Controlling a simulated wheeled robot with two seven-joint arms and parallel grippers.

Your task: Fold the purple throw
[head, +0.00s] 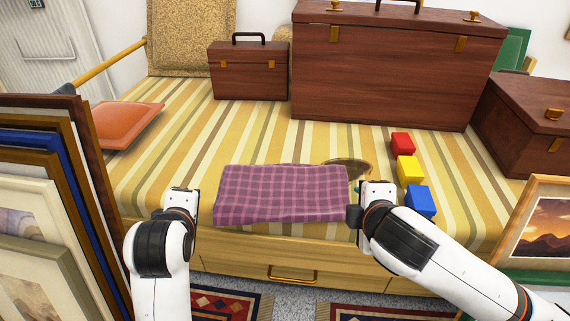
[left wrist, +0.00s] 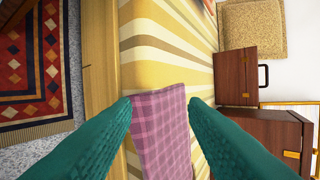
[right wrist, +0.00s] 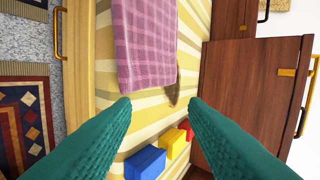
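The purple checked throw (head: 280,193) lies as a flat, neat rectangle near the front edge of the striped seat (head: 180,130). It also shows in the left wrist view (left wrist: 163,130) and in the right wrist view (right wrist: 145,40). My left gripper (head: 183,197) is just left of the throw, apart from it; its green fingers are spread wide with nothing between them. My right gripper (head: 368,200) is close to the throw's right edge, with its fingers also spread and empty. I cannot tell whether it touches the cloth.
Red (head: 402,144), yellow (head: 410,169) and blue (head: 420,201) blocks stand right of the throw. A brown oval thing (head: 350,166) lies behind it. Wooden cases (head: 395,65) stand at the back. Frames (head: 40,190) lean at left; an orange cushion (head: 128,123) lies behind them.

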